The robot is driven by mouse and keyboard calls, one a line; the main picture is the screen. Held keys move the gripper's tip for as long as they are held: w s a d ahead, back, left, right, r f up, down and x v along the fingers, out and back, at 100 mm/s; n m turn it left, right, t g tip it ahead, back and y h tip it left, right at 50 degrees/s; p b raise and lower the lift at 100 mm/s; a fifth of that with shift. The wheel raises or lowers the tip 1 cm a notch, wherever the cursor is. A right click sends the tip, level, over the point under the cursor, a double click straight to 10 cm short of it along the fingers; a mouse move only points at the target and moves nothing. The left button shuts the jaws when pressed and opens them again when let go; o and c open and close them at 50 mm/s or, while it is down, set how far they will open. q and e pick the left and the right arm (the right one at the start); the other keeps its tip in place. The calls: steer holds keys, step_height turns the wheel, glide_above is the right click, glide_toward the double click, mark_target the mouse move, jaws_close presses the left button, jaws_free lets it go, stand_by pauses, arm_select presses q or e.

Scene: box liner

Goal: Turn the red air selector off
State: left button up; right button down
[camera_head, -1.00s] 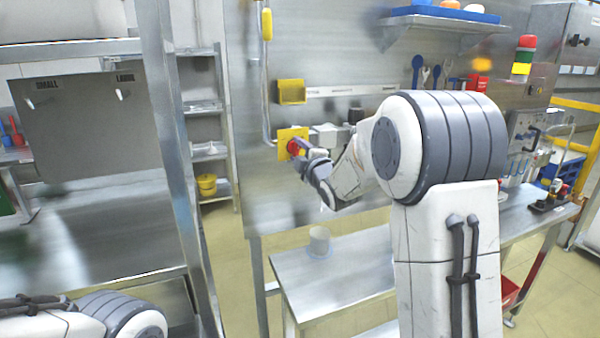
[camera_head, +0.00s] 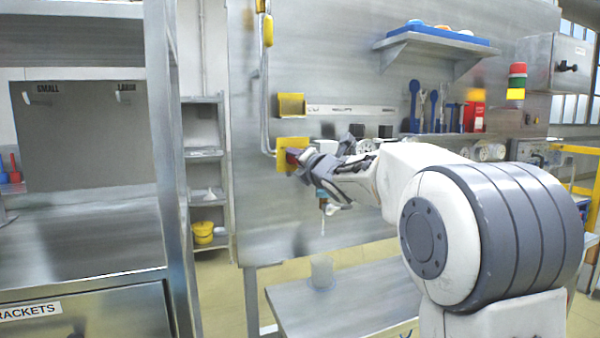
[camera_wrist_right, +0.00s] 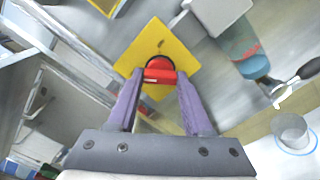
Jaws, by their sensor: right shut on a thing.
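The red air selector (camera_wrist_right: 159,70) is a red knob on a yellow square plate (camera_wrist_right: 178,48), fixed to the steel wall panel. In the wrist view, its red bar lies nearly level between the fingertips of my right gripper (camera_wrist_right: 159,78). My right gripper is shut on the red selector, one purple-grey finger on each side. In the head view, the right gripper (camera_head: 298,158) reaches the yellow plate (camera_head: 282,146) from the right and hides most of the knob. My left gripper is not in view.
A yellow holder (camera_head: 291,105) sits on the panel above the plate. A pipe (camera_head: 264,90) runs down just left of it. A clear cup (camera_head: 321,272) stands on the steel bench (camera_head: 370,290) below. Tools (camera_head: 435,108) hang to the right, under a shelf (camera_head: 440,45).

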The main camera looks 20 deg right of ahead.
steer(key=shift+f+n+b, duration=0.15)
steer(key=shift+n+b, duration=0.25)
steer(key=shift+n, duration=0.1)
steer(key=shift+c, duration=1.5)
jaws_free()
steer(key=s+b, duration=0.1)
steer(key=s, duration=0.9)
steer(key=shift+s+d, duration=0.15)
steer(key=shift+s, duration=0.05)
